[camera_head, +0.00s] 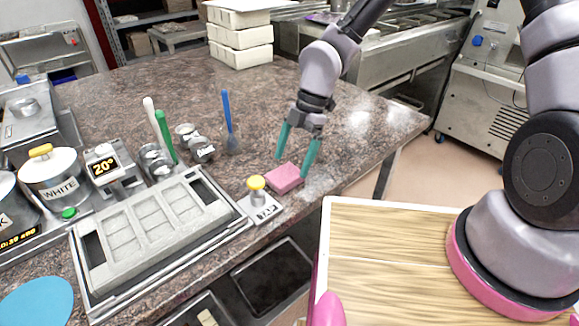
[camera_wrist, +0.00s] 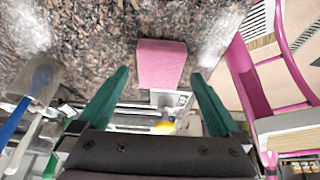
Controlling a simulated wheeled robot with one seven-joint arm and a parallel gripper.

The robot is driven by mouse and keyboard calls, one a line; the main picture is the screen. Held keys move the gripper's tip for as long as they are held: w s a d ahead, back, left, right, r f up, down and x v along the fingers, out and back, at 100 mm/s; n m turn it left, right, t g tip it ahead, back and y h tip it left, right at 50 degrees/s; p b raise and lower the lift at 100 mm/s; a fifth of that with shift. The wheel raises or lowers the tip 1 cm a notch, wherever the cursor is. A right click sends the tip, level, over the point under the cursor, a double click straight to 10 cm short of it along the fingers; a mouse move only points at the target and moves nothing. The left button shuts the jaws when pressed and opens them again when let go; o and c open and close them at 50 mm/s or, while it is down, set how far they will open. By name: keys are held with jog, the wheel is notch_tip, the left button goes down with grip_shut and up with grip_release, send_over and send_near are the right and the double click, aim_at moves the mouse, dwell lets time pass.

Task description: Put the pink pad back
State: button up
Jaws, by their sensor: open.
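The pink pad (camera_head: 285,178) lies flat on the speckled stone counter, close to its front edge. It is a small rectangular block. In the wrist view the pink pad (camera_wrist: 161,64) shows ahead of and between my fingertips. My gripper (camera_head: 296,154) is open and empty, with its green fingers pointing down around the pad's place. In the wrist view my gripper (camera_wrist: 158,80) has its fingers spread wider than the pad. I cannot tell whether a finger touches the pad.
A grey mould tray (camera_head: 155,228) lies further left. White blocks (camera_head: 240,38) are stacked at the back. The counter behind the pad is clear.

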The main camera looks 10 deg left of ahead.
jog(key=v, duration=0.9)
jog(key=w+d+r+m+t+h, duration=0.1)
jog(key=w+d+r+m+t, duration=0.15)
jog(key=d+r+m, duration=0.5)
jog(key=w+d+r+m+t+h, duration=0.2)
jog(key=w+d+r+m, duration=0.15)
jog(key=d+m, duration=0.6)
jog(key=s+d+r+m+t+y, duration=0.1)
jog(key=s+d+r+m+t, duration=0.2)
jog(key=d+r+m, duration=0.3)
jog(key=s+d+r+m+t+y, duration=0.1)
jog(key=s+d+r+m+t, duration=0.2)
jog(key=s+d+r+m, duration=0.3)
notch_tip(320, 180, up, 5)
jog(key=d+m, duration=0.1)
jog(key=m, duration=0.2)
jog(key=shift+d, duration=0.15)
jog(key=shift+s+f, duration=0.1)
